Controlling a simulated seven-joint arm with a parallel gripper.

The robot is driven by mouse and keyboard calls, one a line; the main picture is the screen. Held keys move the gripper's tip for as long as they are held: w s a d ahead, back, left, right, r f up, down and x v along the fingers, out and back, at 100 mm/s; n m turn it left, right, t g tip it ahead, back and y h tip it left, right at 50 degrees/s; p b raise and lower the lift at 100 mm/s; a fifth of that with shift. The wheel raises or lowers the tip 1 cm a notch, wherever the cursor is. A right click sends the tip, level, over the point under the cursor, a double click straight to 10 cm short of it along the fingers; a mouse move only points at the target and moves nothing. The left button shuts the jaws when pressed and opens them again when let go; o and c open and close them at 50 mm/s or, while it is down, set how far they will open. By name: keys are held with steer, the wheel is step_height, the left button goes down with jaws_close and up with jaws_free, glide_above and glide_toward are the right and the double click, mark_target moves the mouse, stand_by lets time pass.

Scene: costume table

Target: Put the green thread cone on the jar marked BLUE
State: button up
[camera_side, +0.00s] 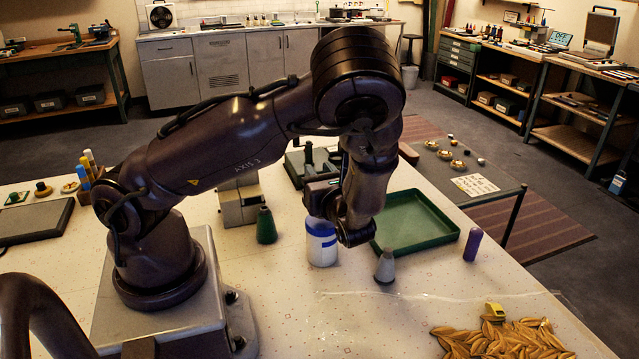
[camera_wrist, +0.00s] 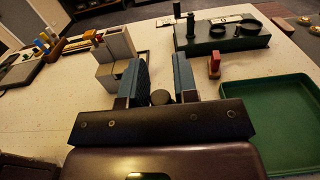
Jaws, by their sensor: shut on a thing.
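A dark green cone (camera_side: 266,225) stands upright on the table in the side view, left of a white jar with a blue band (camera_side: 321,244). I cannot read any lettering on the jar. A grey cone (camera_side: 384,267) stands to the jar's right. My gripper (camera_side: 320,158) is behind and above the jar in the side view, partly hidden by my wrist. In the wrist view my two blue-grey fingers (camera_wrist: 160,82) have a small dark rounded thing (camera_wrist: 160,97) between them. I cannot tell what it is. The green cone and the jar are not clearly visible in the wrist view.
A green tray (camera_side: 447,234) lies to the right, with a purple cylinder (camera_side: 473,244) beside it. A grey block (camera_side: 232,207) stands behind the green cone. A dark green box (camera_wrist: 222,36) is beyond my fingers. Gold leaves (camera_side: 500,341) lie front right.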

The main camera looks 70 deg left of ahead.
steer(key=shift+f, duration=0.8)
steer(key=shift+f, duration=0.15)
steer(key=o, duration=0.9)
steer(key=shift+d, duration=0.1)
steer(key=d, duration=1.1)
steer(key=s+d+r+n+t+h, duration=0.1)
steer(key=s+r+n+t+h, duration=0.1)
steer(key=r+n+h, duration=0.4)
steer(key=s+d+r+n+t+h, duration=0.1)
steer(key=s+r+n+h, duration=0.3)
steer(key=r+n+h, duration=0.2)
steer(key=s+d+r+n+t+h, duration=0.2)
steer(key=s+r+n+h, duration=0.1)
steer(key=r+n+h, duration=0.3)
steer(key=shift+s+r+t, duration=0.25)
steer(key=shift+r+t, duration=0.05)
steer(key=shift+r, duration=0.45)
